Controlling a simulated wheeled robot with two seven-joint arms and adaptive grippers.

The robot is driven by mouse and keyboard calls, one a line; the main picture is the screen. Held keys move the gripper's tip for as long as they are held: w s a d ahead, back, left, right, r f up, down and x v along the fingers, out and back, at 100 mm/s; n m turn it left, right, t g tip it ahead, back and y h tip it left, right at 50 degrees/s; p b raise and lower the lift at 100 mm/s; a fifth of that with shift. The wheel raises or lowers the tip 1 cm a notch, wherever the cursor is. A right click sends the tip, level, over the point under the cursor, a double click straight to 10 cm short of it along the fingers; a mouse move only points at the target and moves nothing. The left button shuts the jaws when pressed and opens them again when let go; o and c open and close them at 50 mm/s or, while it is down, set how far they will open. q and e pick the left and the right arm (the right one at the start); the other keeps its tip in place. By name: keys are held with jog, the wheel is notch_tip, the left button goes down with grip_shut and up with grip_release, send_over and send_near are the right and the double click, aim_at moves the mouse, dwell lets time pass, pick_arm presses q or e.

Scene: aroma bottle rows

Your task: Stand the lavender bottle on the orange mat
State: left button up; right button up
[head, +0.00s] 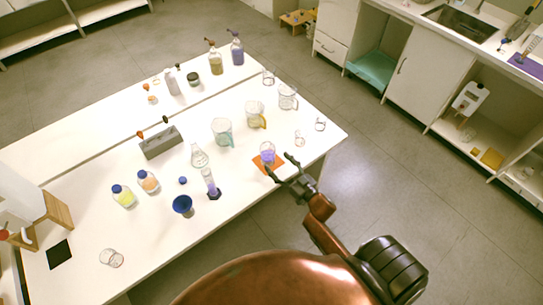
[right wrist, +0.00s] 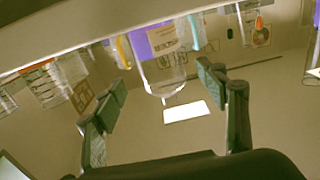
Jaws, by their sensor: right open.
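A clear vessel with purple contents, seemingly the lavender bottle (head: 267,149), stands upright on the orange mat (head: 262,168) near the table's right front edge. In the right wrist view, which is upside down, the purple vessel (right wrist: 163,75) carries a pale label that I cannot read. My right gripper (head: 279,163) is open beside it at the mat's right side. In the right wrist view, its fingers (right wrist: 163,84) are spread on either side of the vessel, with nothing clearly gripped. My left gripper is not in view.
Two jugs, one teal-handled (head: 222,132) and one yellow-handled (head: 255,115), stand behind the mat. Another purple bottle (head: 237,53) stands at the back. Floor is clear to the right.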

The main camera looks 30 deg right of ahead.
jog(key=s, duration=0.4)
jog(key=shift+s+d, duration=0.25)
jog(key=shift+s, duration=0.15)
